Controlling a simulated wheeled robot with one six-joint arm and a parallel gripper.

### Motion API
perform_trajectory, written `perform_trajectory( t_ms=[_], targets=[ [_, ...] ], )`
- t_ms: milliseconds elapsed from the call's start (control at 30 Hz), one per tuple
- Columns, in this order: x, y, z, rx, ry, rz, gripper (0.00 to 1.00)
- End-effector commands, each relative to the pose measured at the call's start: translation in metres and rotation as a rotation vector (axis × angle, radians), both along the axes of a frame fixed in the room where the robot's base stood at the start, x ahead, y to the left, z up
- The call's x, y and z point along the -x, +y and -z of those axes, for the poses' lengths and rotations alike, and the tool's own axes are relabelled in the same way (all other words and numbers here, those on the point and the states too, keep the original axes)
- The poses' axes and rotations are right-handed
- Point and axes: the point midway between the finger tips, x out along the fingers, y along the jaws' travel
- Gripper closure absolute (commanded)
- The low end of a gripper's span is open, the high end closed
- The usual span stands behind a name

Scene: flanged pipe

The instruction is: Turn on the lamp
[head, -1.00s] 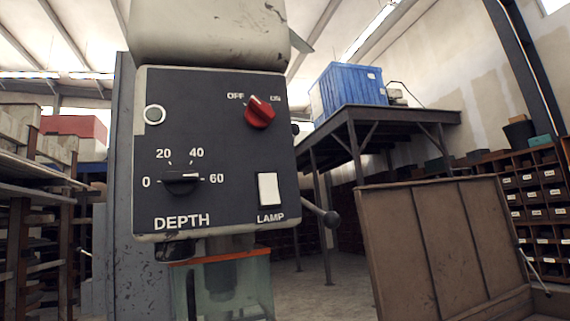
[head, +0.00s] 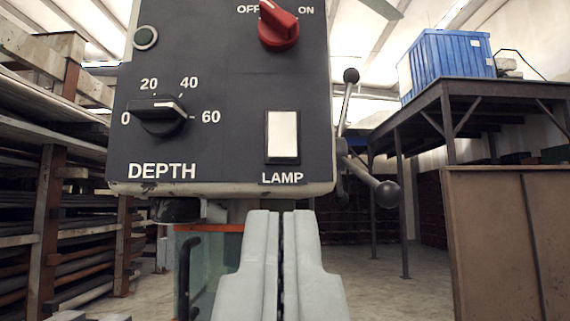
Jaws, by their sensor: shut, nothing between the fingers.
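The lamp switch (head: 283,136) is a white rocker in a dark frame, above the word LAMP at the lower right of the dark control panel (head: 225,120). My gripper (head: 282,214) is at the bottom centre of the view, its two grey fingers shut with nothing between them. Its tips show just below the panel's lower edge, under the switch in the picture. I see no contact with the switch, and the gap in depth cannot be told.
The panel also carries a red OFF/ON knob (head: 279,27), a black depth knob (head: 160,115) and a round button (head: 145,38). Lever handles with ball ends (head: 387,193) stick out at the panel's right. Shelves (head: 50,180) stand left, a brown panel (head: 510,240) right.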

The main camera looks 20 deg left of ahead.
Motion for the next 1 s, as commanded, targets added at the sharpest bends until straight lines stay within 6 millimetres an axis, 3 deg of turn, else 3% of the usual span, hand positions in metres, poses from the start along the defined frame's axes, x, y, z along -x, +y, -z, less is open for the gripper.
perform_trajectory(
  t_ms=[267,667,1000],
  targets=[
    [-0.022,0.007,-0.017,-0.001,-0.001,-0.002,1.0],
    [-0.074,0.024,-0.06,0.001,0.0,-0.001,1.0],
    [-0.108,0.035,-0.057,0.0,0.001,0.0,1.0]
  ],
)
